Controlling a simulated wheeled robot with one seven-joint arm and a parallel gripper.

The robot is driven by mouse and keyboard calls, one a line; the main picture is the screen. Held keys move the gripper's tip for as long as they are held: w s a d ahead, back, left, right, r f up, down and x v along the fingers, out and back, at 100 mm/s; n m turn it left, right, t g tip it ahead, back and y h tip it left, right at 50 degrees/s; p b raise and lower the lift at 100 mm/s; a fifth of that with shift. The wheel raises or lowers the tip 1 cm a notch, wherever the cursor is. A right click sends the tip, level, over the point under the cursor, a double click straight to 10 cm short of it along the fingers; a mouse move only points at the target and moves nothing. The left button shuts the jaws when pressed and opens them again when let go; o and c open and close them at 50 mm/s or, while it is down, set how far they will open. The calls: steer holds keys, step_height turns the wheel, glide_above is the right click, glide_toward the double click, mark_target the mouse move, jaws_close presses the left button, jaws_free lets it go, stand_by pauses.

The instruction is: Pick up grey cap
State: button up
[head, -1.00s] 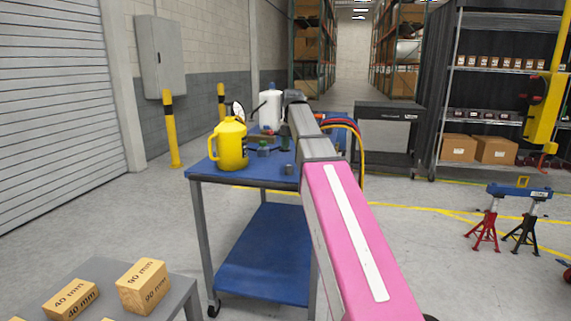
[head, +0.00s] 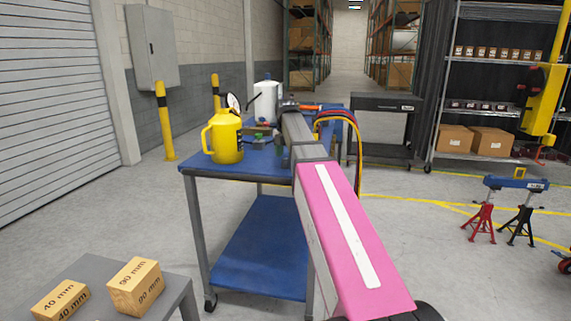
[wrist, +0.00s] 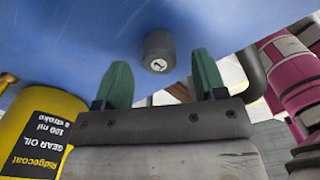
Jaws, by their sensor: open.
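The grey cap (wrist: 158,52), a small dark cylinder with a light mark on its end, sits on the blue cart top (wrist: 70,45) in the wrist view. My gripper (wrist: 159,62) has two green fingers spread apart with nothing between them. The cap is just beyond the fingertips and lies between their lines, apart from both. In the head view my arm covers part of the cart top (head: 212,170), and I cannot make out the cap clearly there.
A yellow gear oil jug (head: 226,140) stands on the cart left of my arm; it also shows in the wrist view (wrist: 38,130). A white container (head: 267,103) stands behind it. Pink and dark parts (wrist: 292,70) are at the right in the wrist view.

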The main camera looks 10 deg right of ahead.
mark_target(285, 159)
step_height(285, 159, down, 3)
steer(key=shift+a+f, duration=0.15)
jaws_close()
stand_by(0.4)
steer(key=shift+r, duration=0.55)
steer(key=r, duration=0.3)
steer(key=shift+s+a+r, duration=0.25)
steer(key=shift+s+r, duration=0.05)
steer(key=s+a+r, duration=0.1)
steer(key=s+a, duration=0.1)
steer(key=s+a+r, duration=0.4)
steer(key=a, duration=0.1)
steer(key=shift+s+r, duration=0.25)
steer(key=shift+s, duration=0.05)
steer(key=shift+s+a+r, duration=0.45)
steer(key=shift+a, duration=0.05)
steer(key=shift+s, duration=0.1)
